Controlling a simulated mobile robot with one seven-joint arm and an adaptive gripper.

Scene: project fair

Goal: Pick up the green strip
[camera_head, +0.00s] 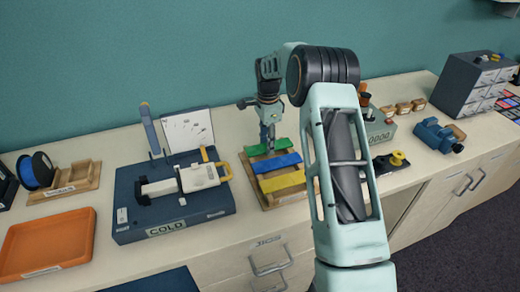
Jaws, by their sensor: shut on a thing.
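The green strip (284,143) is at the back of a wooden rack (247,168), behind a blue strip (275,163) and a yellow strip (283,180). My gripper (268,147) points down at the green strip and is shut on it near its middle. The fingertips are small in this view and partly hide the strip. I cannot tell whether the strip touches the rack or is slightly raised.
A dark blue base (205,206) marked COLD with a clamp device stands left of the rack. An orange tray (45,245) lies at far left. Right of the rack are a yellow-and-black part (396,158), a blue tool (437,135) and a drawer cabinet (474,84).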

